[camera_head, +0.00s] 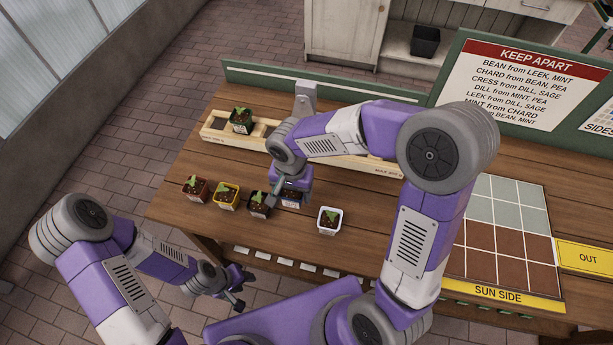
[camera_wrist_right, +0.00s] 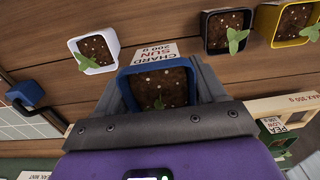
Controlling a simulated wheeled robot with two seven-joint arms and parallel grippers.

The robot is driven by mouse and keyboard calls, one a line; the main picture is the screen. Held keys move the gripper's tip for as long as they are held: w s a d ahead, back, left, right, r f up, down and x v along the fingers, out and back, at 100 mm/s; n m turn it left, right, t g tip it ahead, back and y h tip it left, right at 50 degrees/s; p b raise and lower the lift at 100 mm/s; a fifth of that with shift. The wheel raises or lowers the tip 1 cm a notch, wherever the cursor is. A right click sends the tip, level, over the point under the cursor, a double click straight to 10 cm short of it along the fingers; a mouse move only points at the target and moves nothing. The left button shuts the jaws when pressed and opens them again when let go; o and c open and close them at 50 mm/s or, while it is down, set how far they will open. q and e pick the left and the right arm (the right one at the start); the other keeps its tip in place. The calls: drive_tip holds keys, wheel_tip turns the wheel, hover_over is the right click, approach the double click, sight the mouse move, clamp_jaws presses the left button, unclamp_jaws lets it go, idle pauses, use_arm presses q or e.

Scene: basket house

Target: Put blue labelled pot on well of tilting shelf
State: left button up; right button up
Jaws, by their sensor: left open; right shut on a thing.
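The blue labelled pot (camera_wrist_right: 150,69) holds soil and a seedling, and its label reads CHARD SUN. My right gripper (camera_wrist_right: 165,88) is shut on it, one finger on each side. In the head view the blue pot (camera_head: 291,202) is partly hidden under my right gripper (camera_head: 290,188), in the row of pots in front of the shelf. I cannot tell whether it touches the table. The tilting shelf (camera_head: 345,162) is a long wooden rack with wells; my right arm hides part of it. A green pot (camera_head: 241,121) sits toward its left end. My left gripper (camera_head: 234,290) is open and empty, before the table's front edge.
Red (camera_head: 196,188), yellow (camera_head: 227,196) and black (camera_head: 260,204) pots stand left of the blue pot, a white pot (camera_head: 330,220) to its right. A grid board (camera_head: 505,240) marked SUN SIDE, a yellow OUT pad (camera_head: 587,256) and a KEEP APART sign (camera_head: 530,85) are at the right.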

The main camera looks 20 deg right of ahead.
drive_tip(key=w+d+r+p, duration=0.2)
drive_tip(key=w+d+r, duration=0.1)
drive_tip(key=w+d, duration=0.55)
drive_tip(key=w+d+r+p, duration=0.3)
drive_tip(key=w+d, duration=0.5)
drive_tip(key=d, duration=0.1)
wheel_tip(320, 180, down, 9)
drive_tip(key=shift+s+a+f+b, duration=0.15)
drive_tip(key=shift+b, duration=0.8)
drive_tip(key=o, duration=0.8)
drive_tip(key=shift+f, duration=0.1)
drive_tip(key=shift+c, duration=0.2)
drive_tip(key=o, duration=0.4)
